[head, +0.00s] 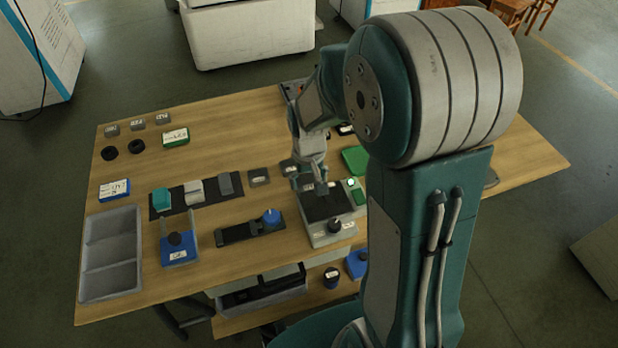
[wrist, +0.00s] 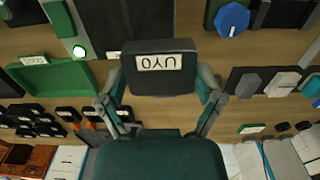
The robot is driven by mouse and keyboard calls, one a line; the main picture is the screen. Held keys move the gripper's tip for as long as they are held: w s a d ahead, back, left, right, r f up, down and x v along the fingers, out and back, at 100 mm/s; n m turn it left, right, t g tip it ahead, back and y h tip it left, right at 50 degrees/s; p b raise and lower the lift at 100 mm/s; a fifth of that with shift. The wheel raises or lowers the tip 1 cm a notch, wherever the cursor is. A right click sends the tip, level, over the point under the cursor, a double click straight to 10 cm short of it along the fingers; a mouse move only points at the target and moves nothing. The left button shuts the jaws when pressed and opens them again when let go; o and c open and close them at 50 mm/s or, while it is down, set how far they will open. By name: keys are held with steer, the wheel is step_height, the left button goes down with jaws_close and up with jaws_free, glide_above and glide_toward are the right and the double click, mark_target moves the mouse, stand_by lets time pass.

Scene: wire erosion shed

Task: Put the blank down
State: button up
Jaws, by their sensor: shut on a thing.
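The blank (wrist: 158,84) is a dark grey block with a white label whose letters appear upside down in the wrist view. My gripper (wrist: 161,92) is shut on it, with one finger at each side. In the head view my gripper (head: 311,184) is low over the table, at the far edge of a grey device with a dark top plate (head: 325,206). The device's dark plate (wrist: 125,22) also shows just beyond the blank in the wrist view. I cannot tell whether the blank touches anything beneath it.
A green tray (wrist: 62,78) lies beside the device. A black fixture with a blue knob (head: 270,217) stands left of it. A dark mat (head: 165,211) with several blocks, a grey compartment tray (head: 110,230) and labelled boxes are farther left. Bare wood shows between them.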

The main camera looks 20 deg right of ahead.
steer(key=w+d, duration=0.2)
steer(key=d, duration=0.5)
steer(key=w+f, duration=0.2)
steer(key=w, duration=0.2)
steer(key=w+d+f, duration=0.1)
steer(key=w+f, duration=0.2)
steer(key=w, duration=0.1)
steer(key=w+d+f, duration=0.1)
steer(key=w+f, duration=0.2)
steer(key=w, duration=0.1)
steer(key=shift+w+d+f, duration=0.15)
steer(key=shift+w+f, duration=0.05)
steer(key=shift+w, duration=0.2)
steer(key=shift+w+f, duration=0.3)
steer(key=shift+f, duration=0.05)
steer(key=shift+d+f, duration=0.1)
steer(key=shift+f, duration=1.45)
steer(key=o, duration=1.1)
steer(key=shift+f, duration=0.15)
steer(key=shift+c, duration=0.2)
